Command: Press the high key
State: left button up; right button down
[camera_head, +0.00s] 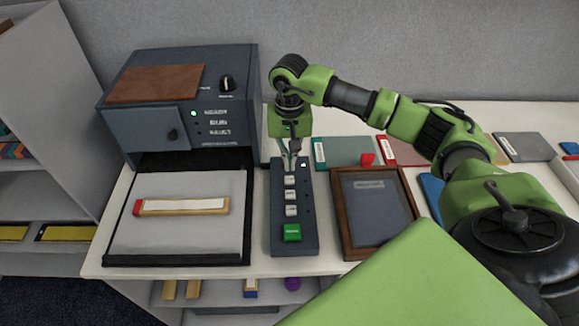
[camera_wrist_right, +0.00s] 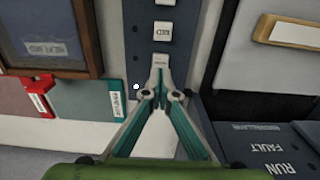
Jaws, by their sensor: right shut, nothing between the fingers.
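A dark key panel (camera_head: 280,245) stands upright in the picture on the table, with a column of white keys and a larger green key (camera_head: 292,233) at its near end. The farthest white key (camera_head: 290,179) also shows in the right wrist view (camera_wrist_right: 160,60); its label is too small to read. A middle key (camera_head: 290,195) and a nearer white key (camera_head: 291,210) follow. My right gripper (camera_head: 292,171) is shut and empty, pointing down at the far end of the panel. Its fingertips (camera_wrist_right: 160,76) are right by the farthest key; I cannot tell if they touch. My left gripper is out of view.
A grey-blue machine (camera_head: 230,110) with a lit green lamp stands back left. A tray (camera_head: 180,240) holding a labelled strip (camera_head: 183,206) lies in front of it. A wooden-framed folder (camera_head: 341,215) sits close right of the panel. A white indicator (camera_head: 303,164) is lit on the panel.

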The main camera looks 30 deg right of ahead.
aim_at(290, 179)
notch_tip(290, 179, down, 4)
jog(key=shift+f+p, duration=0.15)
jog(key=shift+p, duration=0.65)
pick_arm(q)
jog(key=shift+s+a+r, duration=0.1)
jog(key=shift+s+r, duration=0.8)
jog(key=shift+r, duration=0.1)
pick_arm(e)
jog(key=shift+f, duration=0.1)
